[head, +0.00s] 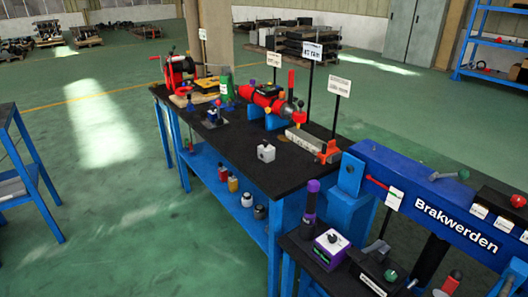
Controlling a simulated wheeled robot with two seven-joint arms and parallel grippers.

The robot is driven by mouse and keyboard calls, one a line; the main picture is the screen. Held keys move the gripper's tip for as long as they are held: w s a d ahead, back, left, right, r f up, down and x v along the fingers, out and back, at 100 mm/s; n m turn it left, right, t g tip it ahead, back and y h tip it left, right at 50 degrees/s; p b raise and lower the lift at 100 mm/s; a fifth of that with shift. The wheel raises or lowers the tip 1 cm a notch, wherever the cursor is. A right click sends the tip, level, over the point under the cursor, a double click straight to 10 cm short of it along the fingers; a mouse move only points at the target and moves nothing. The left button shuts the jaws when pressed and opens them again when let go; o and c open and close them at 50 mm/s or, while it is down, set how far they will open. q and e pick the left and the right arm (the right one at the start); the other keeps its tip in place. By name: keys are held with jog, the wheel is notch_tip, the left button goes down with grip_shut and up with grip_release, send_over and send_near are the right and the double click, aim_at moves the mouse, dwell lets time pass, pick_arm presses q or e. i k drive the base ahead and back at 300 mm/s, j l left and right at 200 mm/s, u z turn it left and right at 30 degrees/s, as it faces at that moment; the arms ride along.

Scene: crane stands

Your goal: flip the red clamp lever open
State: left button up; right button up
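Neither of my grippers shows in the head view. Several red parts are in sight, and I cannot tell for sure which one is the clamp lever. An upright red handle (291,83) stands by the red cylinder machine (262,99) on the black-topped workbench. A small orange-red clamp (328,153) sits at the end of a grey bar (304,139) near the bench's right edge. A thin red lever (383,182) lies slanted along the front of the blue beam marked "Brakwerden" (455,226). Nothing touches these parts.
The black bench top (236,152) carries a red reel device (179,75), a green canister (226,88) and a small white block (266,151). Small bottles stand on its blue lower shelf (210,166). A purple box (331,246) stands at the front right. Green floor (120,200) is open on the left.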

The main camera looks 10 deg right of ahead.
aim_at(218, 102)
jog(key=i+j+z, duration=0.2)
jog(key=i+j, duration=0.25)
jog(key=i+j+z, duration=0.15)
jog(key=i+j, duration=0.4)
jog(key=i+j+z, duration=0.2)
jog(key=i+j, duration=0.3)
jog(key=i+j+z, duration=0.2)
jog(key=i+j, duration=0.25)
jog(key=j, duration=0.25)
